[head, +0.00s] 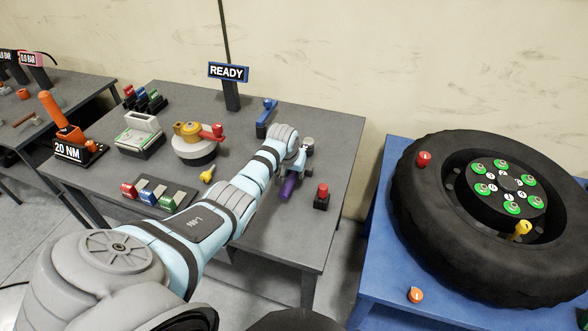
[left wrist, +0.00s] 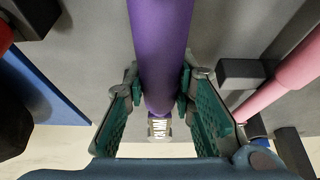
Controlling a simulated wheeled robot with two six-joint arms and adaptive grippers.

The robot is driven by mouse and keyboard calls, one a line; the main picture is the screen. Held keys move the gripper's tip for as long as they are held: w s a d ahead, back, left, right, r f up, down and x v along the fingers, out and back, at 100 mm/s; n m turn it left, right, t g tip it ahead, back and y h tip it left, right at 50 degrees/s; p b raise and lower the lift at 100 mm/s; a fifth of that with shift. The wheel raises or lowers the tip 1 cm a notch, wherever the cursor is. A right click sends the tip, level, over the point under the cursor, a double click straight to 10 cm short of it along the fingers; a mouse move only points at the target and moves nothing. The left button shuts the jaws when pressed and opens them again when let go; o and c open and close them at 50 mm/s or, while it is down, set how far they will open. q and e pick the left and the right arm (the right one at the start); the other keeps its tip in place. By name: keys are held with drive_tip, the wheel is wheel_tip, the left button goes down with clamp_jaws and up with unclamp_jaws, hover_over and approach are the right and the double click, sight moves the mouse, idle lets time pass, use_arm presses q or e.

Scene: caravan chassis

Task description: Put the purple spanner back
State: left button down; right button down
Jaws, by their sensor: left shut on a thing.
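The purple spanner (head: 288,187) shows below my left gripper in the head view, over the right part of the grey table. My left gripper (left wrist: 160,92) is shut on its purple handle (left wrist: 160,45), with teal pads on both sides. A pale, dark-lettered end (left wrist: 160,127) of the spanner shows beyond the fingers. My wrist hides part of the spanner in the head view, and I cannot tell its height over the table. My right gripper is not in view.
A blue spanner (head: 266,115) stands in a black holder. A pink handle (left wrist: 298,65) beside black blocks is close right of my gripper in the wrist view. A red-topped block (head: 322,195) stands near the table's right edge. A tyre (head: 420,215) lies on a blue table.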

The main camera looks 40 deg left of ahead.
use_arm(q)
drive_tip(key=shift+f, duration=0.45)
drive_tip(key=shift+s+r, duration=0.1)
drive_tip(key=c, duration=1.3)
unclamp_jaws()
drive_tip(key=shift+s, duration=0.1)
drive_tip(key=v, duration=1.2)
